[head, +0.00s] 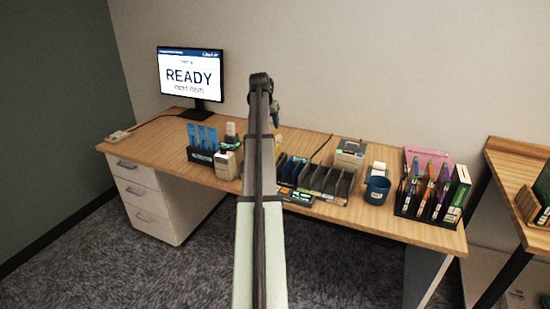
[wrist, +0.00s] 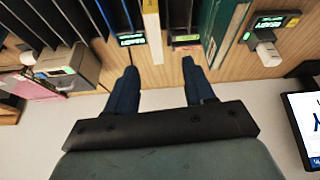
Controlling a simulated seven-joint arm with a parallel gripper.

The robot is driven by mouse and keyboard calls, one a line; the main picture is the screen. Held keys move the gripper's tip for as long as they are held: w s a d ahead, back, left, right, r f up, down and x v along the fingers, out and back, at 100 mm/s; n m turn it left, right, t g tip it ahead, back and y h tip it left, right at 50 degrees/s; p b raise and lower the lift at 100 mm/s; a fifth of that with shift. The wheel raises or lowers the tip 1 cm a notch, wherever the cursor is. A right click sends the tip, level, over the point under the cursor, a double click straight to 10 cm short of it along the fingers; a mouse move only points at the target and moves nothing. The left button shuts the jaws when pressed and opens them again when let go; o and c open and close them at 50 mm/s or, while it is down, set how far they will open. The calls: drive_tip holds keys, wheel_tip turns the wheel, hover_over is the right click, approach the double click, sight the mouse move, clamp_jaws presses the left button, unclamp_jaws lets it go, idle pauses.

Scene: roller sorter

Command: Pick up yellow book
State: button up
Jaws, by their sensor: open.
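A narrow pale-yellow upright piece (wrist: 151,28), which looks like the yellow book, stands at the top middle of the wrist view among dark dividers. My gripper (wrist: 159,66) is open and empty. Its two dark blue fingers point towards the slots, and the yellow piece lies between their lines, just beyond the tips. I see no contact. In the head view my arm covers the middle of the desk, and a small yellow patch (head: 278,141) shows just right of it; I cannot tell whether it is the book.
Black divider racks (head: 326,181) stand on the wooden desk (head: 153,145). A monitor (head: 191,75) reads READY. Small lit displays (wrist: 131,39) flank the slots. The desk's left part is mostly clear.

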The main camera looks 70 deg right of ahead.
sight(276, 145)
drive_tip(key=shift+s+a+f+m, duration=0.1)
drive_tip(key=shift+a+m, duration=0.05)
drive_tip(key=shift+m, duration=0.25)
drive_tip(key=shift+f, duration=0.2)
drive_tip(key=x, duration=0.8)
drive_tip(key=shift+f, duration=0.1)
drive_tip(key=shift+s+x, duration=0.15)
drive_tip(key=shift+x, duration=1.15)
drive_tip(key=shift+s+x, duration=0.1)
drive_tip(key=shift+x, duration=1.2)
drive_tip(key=shift+f, duration=0.15)
drive_tip(key=shift+c, duration=0.2)
clamp_jaws()
